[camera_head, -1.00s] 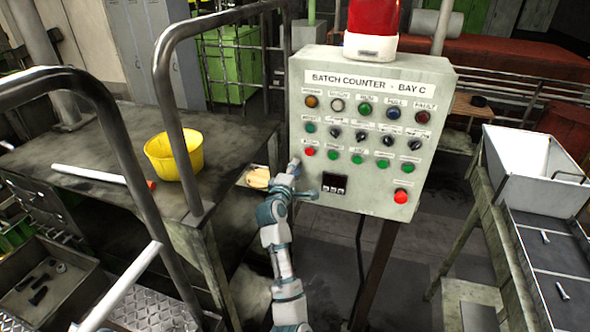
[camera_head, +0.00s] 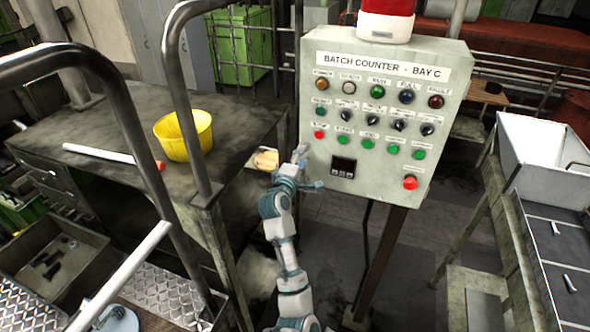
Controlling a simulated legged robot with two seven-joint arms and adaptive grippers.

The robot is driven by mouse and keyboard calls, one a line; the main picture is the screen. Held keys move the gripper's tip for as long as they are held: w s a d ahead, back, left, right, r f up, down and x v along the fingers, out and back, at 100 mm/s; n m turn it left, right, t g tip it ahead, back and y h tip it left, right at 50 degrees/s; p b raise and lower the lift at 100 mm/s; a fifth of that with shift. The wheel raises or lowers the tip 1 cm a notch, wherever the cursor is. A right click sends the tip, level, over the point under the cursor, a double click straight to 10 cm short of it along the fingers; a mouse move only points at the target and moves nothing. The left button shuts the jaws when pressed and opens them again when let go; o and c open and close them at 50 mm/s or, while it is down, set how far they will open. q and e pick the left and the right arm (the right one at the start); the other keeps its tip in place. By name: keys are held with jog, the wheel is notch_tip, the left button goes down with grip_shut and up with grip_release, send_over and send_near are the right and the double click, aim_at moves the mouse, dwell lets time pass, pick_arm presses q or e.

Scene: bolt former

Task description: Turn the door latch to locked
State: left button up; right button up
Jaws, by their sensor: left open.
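The grey control box (camera_head: 384,120), labelled "BATCH COUNTER - BAY C", stands on a post right of centre. Its front carries rows of coloured buttons and black knobs, a small dark display (camera_head: 343,167) and a red button (camera_head: 410,182) at lower right. I cannot make out a door latch; the gripper may cover part of the box's left edge. My left gripper (camera_head: 307,171) is at the lower left edge of the box, its fingers apart, with one tip by the edge and the other left of the display. I cannot tell whether it touches. My right gripper is not in view.
A dark workbench (camera_head: 90,130) with a yellow bucket (camera_head: 184,136) and a white rod (camera_head: 100,152) is at left. Metal handrails (camera_head: 125,125) rise in front of it. A white bin (camera_head: 545,155) on a stand is at right. Floor shows below the box.

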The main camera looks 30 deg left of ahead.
pick_arm(q)
jog(key=v, duration=0.8)
jog(key=shift+d, duration=0.2)
jog(key=shift+s+a, duration=0.1)
